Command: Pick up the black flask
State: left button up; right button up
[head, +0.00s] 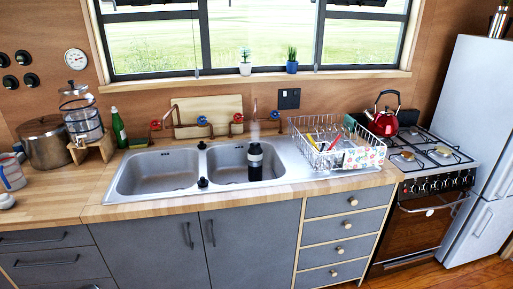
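The black flask (255,163) stands upright in the right basin of the double sink, near the basin's middle. It has a dark body with a lighter band near its top. The sink (187,192) is steel and set into the wooden counter. Neither of my grippers shows in the head view.
A white wire dish rack (297,136) with utensils and a patterned cloth stands right of the sink. A red kettle (383,122) sits on the stove (432,165). A green bottle (118,128), a glass dispenser (83,118) and a large pot (45,145) stand left. The counter's front strip is clear.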

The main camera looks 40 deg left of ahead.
aim_at(255, 154)
jog(key=u, duration=1.3)
jog(key=i+l+u, duration=0.1)
jog(key=u, duration=0.55)
